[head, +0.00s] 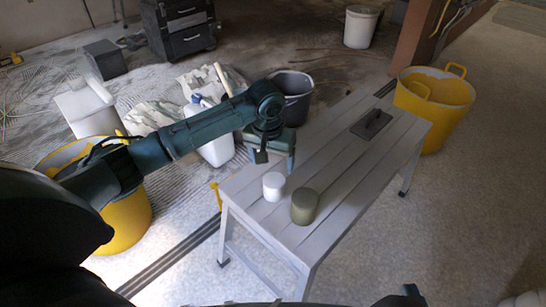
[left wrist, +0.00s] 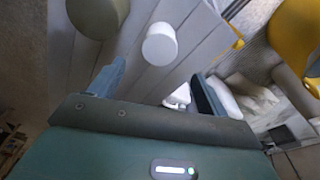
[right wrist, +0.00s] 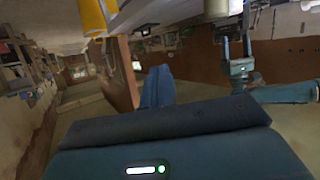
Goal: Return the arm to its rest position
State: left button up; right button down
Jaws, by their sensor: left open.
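My left arm reaches in from the left in the head view, with its left gripper (head: 261,155) hanging near the left edge of the grey slatted bench (head: 340,165). In the left wrist view the left gripper's fingers (left wrist: 158,88) are spread with nothing between them. A white cylinder (head: 273,186) and an olive-green cylinder (head: 304,206) stand upright on the bench, apart from the gripper. They also show in the left wrist view, white (left wrist: 160,45) and olive (left wrist: 98,14). In the right wrist view my right gripper's fingers (right wrist: 157,88) are together and empty.
A dark trowel-like tool (head: 371,124) lies at the bench's far end. Yellow tubs stand right of the bench (head: 436,95) and under my left arm (head: 128,220). A dark bucket (head: 293,95) and a white container (head: 216,148) stand behind. The floor at right is clear.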

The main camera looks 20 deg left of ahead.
pick_arm(q)
jog(key=s+d+h+p, duration=0.1)
jog(key=d+p, duration=0.2)
jog(key=s+d+m+t+h+p, duration=0.1)
jog(key=s+d+p, duration=0.1)
jog(key=d+p, duration=0.1)
jog(key=s+d+m+t+h+p, duration=0.1)
jog(key=s+d+p, duration=0.1)
jog(key=d+p, duration=0.1)
jog(key=shift+d, duration=0.5)
jog(key=s+d+r+t+h+p, duration=0.3)
jog(key=s+d+r+t+p, duration=0.2)
jog(key=s+r+p, duration=0.55)
jog(key=s+a+r+m+t+y+p, duration=0.1)
jog(key=s+a+r+t+y+p, duration=0.1)
jog(key=s+a+p, duration=0.3)
jog(key=shift+s+a+m+y+p, duration=0.3)
jog(key=shift+s+a, duration=0.1)
jog(key=shift+s, duration=0.35)
pick_arm(e)
notch_tip(320, 180, up, 11)
jog(key=s+d+m+g+h, duration=0.1)
jog(key=d+m+g, duration=0.1)
jog(key=shift+g+h, duration=0.3)
